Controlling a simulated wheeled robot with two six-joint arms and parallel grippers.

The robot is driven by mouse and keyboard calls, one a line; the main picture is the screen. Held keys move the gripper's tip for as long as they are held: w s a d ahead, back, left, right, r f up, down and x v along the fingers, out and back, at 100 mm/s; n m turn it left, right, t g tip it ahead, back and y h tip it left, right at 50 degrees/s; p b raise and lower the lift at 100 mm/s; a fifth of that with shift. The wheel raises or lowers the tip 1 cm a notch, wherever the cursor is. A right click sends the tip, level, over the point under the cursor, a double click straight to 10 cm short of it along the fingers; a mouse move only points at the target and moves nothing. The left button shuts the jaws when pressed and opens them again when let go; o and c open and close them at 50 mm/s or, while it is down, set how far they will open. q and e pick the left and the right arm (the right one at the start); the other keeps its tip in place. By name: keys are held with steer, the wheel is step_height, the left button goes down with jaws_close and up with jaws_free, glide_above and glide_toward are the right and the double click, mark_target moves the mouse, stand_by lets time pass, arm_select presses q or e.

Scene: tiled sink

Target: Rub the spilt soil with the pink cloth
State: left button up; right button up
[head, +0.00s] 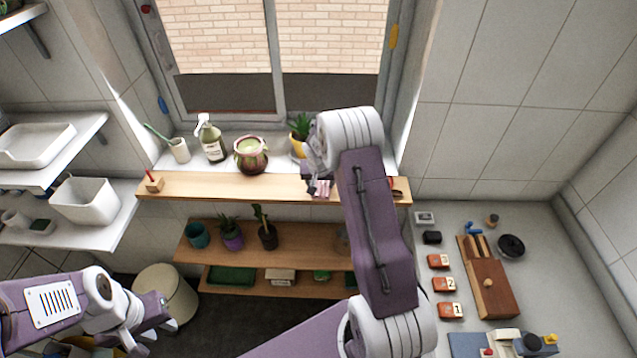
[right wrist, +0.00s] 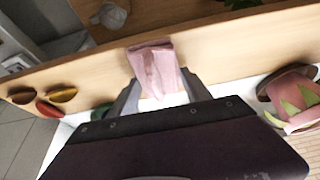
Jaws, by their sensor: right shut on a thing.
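The pink cloth (head: 321,188) is in the jaws of my right gripper (head: 317,180), over the upper wooden shelf below the window. In the right wrist view the folded cloth (right wrist: 152,66) sticks out past both fingers, against the wood of the shelf; I cannot tell whether it touches it. My left gripper (head: 152,322) is at the lower left, away from the shelf, with its fingers apart and empty. I cannot make out any spilt soil in either view; my right arm and the cloth hide part of the shelf.
The upper shelf (head: 225,187) bears a small wooden block with a red peg (head: 154,182) at its left end. A spray bottle (head: 211,140), a round pot (head: 251,154) and a yellow potted plant (head: 299,137) stand behind on the sill. Small coloured dishes (right wrist: 58,95) lie beside the cloth.

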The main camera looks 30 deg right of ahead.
steer(key=r+p, duration=0.1)
steer(key=r, duration=0.1)
steer(key=a+r+p, duration=0.1)
steer(key=r, duration=0.1)
steer(key=shift+w+p, duration=0.2)
steer(key=shift+p, duration=0.1)
steer(key=shift+r, duration=0.4)
steer(key=shift+s+d+r+p, duration=0.1)
steer(key=shift+d+r+p, duration=0.1)
steer(key=shift+r+p, duration=0.35)
steer(key=shift+s+d+r+p, duration=0.1)
steer(key=shift+d+r+p, duration=0.05)
steer(key=shift+r+p, duration=0.4)
steer(key=shift+r, duration=0.35)
steer(key=shift+w+a+r, duration=0.1)
steer(key=shift+a+r, duration=0.1)
steer(key=shift+d, duration=0.1)
